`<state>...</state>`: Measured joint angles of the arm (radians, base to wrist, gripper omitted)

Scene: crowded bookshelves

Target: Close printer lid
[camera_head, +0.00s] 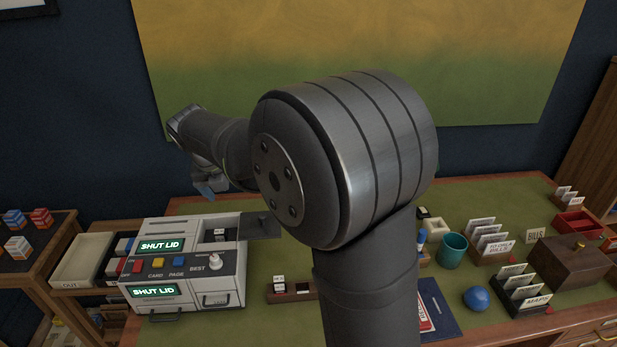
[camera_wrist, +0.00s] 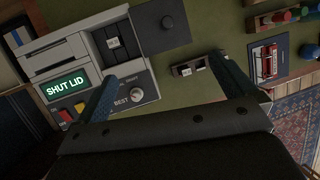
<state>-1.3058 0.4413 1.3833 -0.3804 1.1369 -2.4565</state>
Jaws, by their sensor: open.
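The printer (camera_head: 178,303) is a pale grey box on the green desk mat, and its two green displays read "SHUT LID". Its dark lid (camera_head: 262,225) stands open, extending out to the right of the open bay, where a small white-marked block shows. In the wrist view the lid (camera_wrist: 162,25) lies beside the open bay (camera_wrist: 117,43) of the printer (camera_wrist: 75,55). My gripper (camera_wrist: 168,84) is open and empty, its blue fingers spread above the printer. In the head view my gripper (camera_head: 205,189) hangs above and behind the printer; my arm hides part of the desk.
An OUT tray (camera_head: 80,262) stands left of the printer. A small dark rack (camera_head: 290,291) with a block lies right of it. A teal cup (camera_head: 453,250), blue ball (camera_head: 477,298) and card holders fill the right side. Mat between printer and rack is clear.

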